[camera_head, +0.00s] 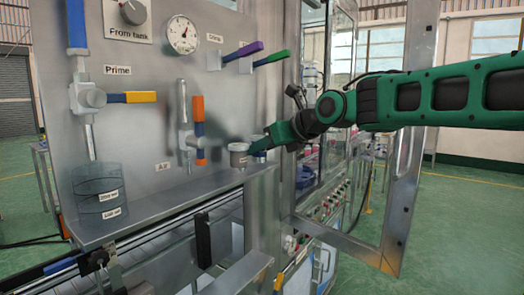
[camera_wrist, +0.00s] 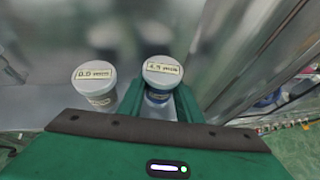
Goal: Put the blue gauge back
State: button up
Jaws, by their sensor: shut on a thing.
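The blue gauge (camera_wrist: 161,68) has a pale round top with a label that I read as about 4.5 mm, and a blue band below. It stands upright between the green fingers of my gripper (camera_wrist: 158,97), which is shut on it. In the head view my gripper (camera_head: 262,141) is at the right end of the metal ledge, and the blue gauge (camera_head: 259,155) is partly hidden behind its fingers. I cannot tell whether its base touches the ledge. A second gauge (camera_wrist: 94,80), grey and labelled about 5.0 mm, stands just left of it, apart from it; it also shows in the head view (camera_head: 238,156).
The metal ledge (camera_head: 150,215) runs along the panel, with a clear stretch left of the gauges. A transparent beaker (camera_head: 100,193) is at its left end. An orange-and-blue valve handle (camera_head: 199,130) is on the panel. An open framed door (camera_head: 405,150) stands close to my arm.

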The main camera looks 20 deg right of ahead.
jog(key=shift+f, duration=0.4)
jog(key=o, duration=1.3)
jog(key=shift+o, duration=0.2)
jog(key=v, duration=1)
jog(key=shift+s+d, duration=0.15)
jog(key=shift+s, duration=0.05)
jog(key=shift+r, duration=0.1)
